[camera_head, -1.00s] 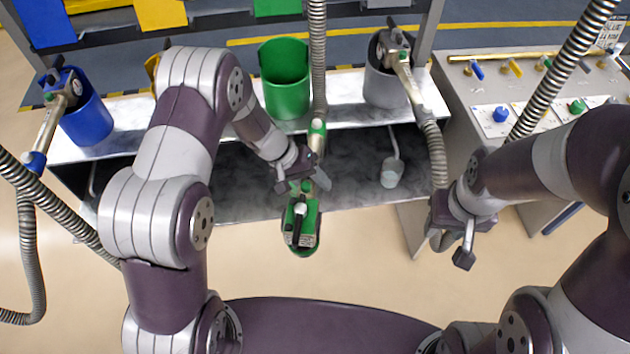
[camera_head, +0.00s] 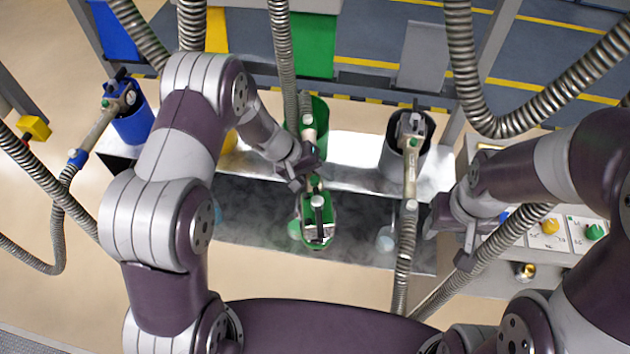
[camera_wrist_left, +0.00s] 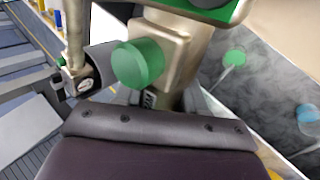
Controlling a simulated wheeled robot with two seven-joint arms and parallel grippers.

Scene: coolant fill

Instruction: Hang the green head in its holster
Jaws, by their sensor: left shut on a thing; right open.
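My left gripper (camera_head: 305,182) is shut on the green head (camera_head: 318,222), which it holds in front of the bench. The head's green hose collar (camera_head: 308,122) points toward the bench, with a ribbed hose running up from it. The green holster (camera_head: 320,112) stands on the bench behind, partly hidden by the hose and collar; the head is outside it. In the left wrist view a green knob on the head (camera_wrist_left: 138,63) is close up. My right gripper (camera_head: 448,246) is open, low at the right near the grey hose.
The blue holster (camera_head: 134,126) at left and the grey holster (camera_head: 393,157) at right each hold a head. Hoses hang across the view. A control panel (camera_head: 570,235) stands at the right. The bench (camera_head: 355,176) has bare top between the green and grey holsters.

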